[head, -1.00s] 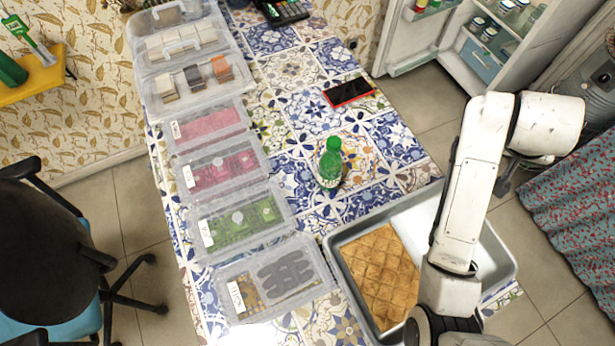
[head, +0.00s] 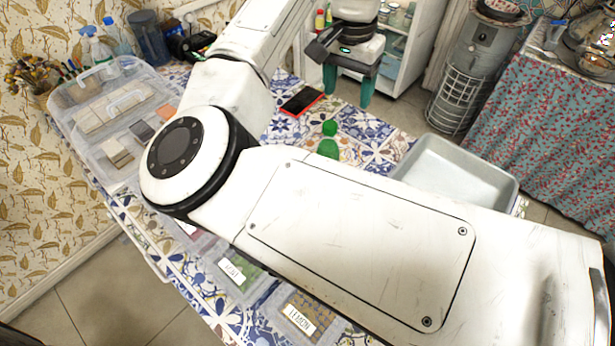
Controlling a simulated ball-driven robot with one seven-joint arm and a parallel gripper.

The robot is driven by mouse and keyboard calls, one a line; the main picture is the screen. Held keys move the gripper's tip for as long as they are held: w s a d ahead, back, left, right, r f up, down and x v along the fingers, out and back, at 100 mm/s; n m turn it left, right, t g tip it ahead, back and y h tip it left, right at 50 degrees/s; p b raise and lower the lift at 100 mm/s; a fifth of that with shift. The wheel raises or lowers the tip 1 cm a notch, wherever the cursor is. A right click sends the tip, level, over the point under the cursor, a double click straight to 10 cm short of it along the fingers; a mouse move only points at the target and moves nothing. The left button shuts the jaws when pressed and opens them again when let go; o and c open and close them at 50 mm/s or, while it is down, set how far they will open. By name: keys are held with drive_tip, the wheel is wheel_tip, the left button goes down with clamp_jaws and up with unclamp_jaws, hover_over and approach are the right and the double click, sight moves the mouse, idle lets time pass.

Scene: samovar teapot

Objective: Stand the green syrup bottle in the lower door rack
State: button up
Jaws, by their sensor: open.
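The green syrup bottle (head: 328,148) stands on the tiled table; its cap and upper part show, and my arm hides its lower part. My gripper (head: 347,95) has two teal fingers pointing down, spread apart with nothing between them. In the picture it is above the bottle, in front of the open fridge (head: 421,40) and clear of the bottle. The fridge door's upper part shows at the left of the fridge, with small red and yellow bottles (head: 324,19) in it. The lower door rack cannot be made out behind my gripper and arm.
A red-edged phone (head: 302,101) lies on the table behind the bottle. A grey tray (head: 430,160) is at the right. Clear lidded boxes (head: 105,85) line the left side. Floor shows between fridge and table.

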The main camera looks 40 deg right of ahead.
sight(331, 124)
drive_tip(key=a, duration=0.2)
drive_tip(key=shift+w+a+y, duration=0.3)
drive_tip(key=f, duration=1)
drive_tip(key=shift+w+a+f+p, duration=0.1)
drive_tip(key=shift+a+f+p, duration=0.1)
drive_tip(key=shift+f+p, duration=0.15)
drive_tip(key=shift+r, duration=0.1)
clamp_jaws()
